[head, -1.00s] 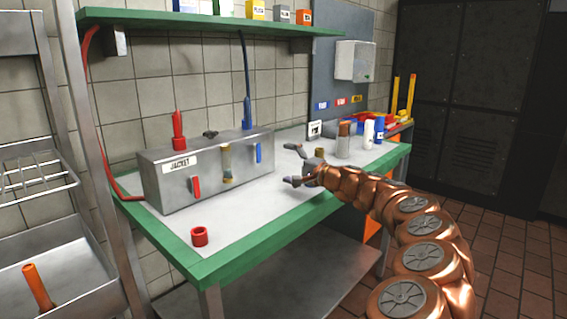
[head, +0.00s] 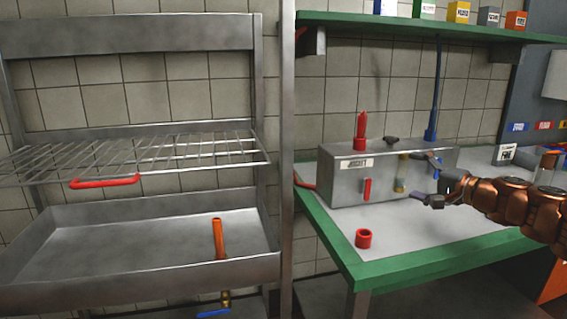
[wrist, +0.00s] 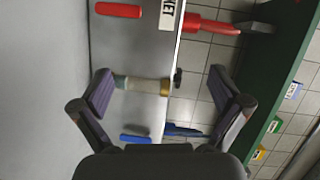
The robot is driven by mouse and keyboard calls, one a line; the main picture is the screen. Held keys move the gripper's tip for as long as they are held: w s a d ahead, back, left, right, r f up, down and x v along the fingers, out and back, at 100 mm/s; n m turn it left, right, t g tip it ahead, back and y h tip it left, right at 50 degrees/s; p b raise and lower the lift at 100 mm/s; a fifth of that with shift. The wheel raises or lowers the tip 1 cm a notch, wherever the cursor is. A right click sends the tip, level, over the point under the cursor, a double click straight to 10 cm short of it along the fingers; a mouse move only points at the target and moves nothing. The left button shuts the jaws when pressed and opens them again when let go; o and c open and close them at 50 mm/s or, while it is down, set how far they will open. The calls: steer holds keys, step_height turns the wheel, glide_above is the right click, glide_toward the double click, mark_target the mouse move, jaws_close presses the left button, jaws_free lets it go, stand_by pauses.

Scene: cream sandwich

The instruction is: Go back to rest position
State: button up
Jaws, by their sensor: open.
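My gripper (head: 432,180) is open and empty. In the head view it is in front of the right part of the grey metal box labelled JACKET (head: 335,175), over the green-edged table (head: 400,268). In the wrist view its two fingers (wrist: 162,100) are spread apart. A clear sight tube with brass ends (wrist: 142,85) shows between and beyond them. Whether the fingers touch anything is not clear. My copper arm comes in from the right in the head view.
A red ring (head: 363,238) lies on the table's front left. A steel rack with a wire shelf (head: 140,155) and a sink-like tray (head: 140,272) stands left, with an orange pipe (head: 219,238). A green shelf (head: 440,30) with several small boxes hangs above the table.

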steer(key=s+a+f+n+g+y, duration=0.1)
steer(key=s+a+n+g, duration=0.15)
steer(key=a, duration=0.55)
steer(key=s+a+n+g+y, duration=0.1)
steer(key=s+a+n+g, duration=0.2)
steer(key=a, duration=0.4)
steer(key=s+a+f+n+g+h, duration=0.2)
steer(key=s+a+f+n+g, duration=0.3)
steer(key=s+a, duration=0.55)
steer(key=s+d+f+g+h, duration=0.1)
steer(key=s+f+g+h, duration=0.15)
steer(key=s+f, duration=0.6)
steer(key=s+d+f+g+h, duration=0.1)
steer(key=s+d+f+h, duration=0.15)
steer(key=s+f, duration=0.6)
steer(key=s+d+g+h, duration=0.35)
steer(key=s+d, duration=0.35)
steer(key=s, duration=0.6)
step_height(320, 180, up, 23)
steer(key=s+t+p, duration=0.1)
steer(key=p, duration=2.1)
steer(key=shift+a+f+t+h, duration=0.2)
steer(key=shift+a+t+h, duration=0.1)
steer(key=shift+t+h, duration=0.05)
steer(key=shift+m, duration=0.25)
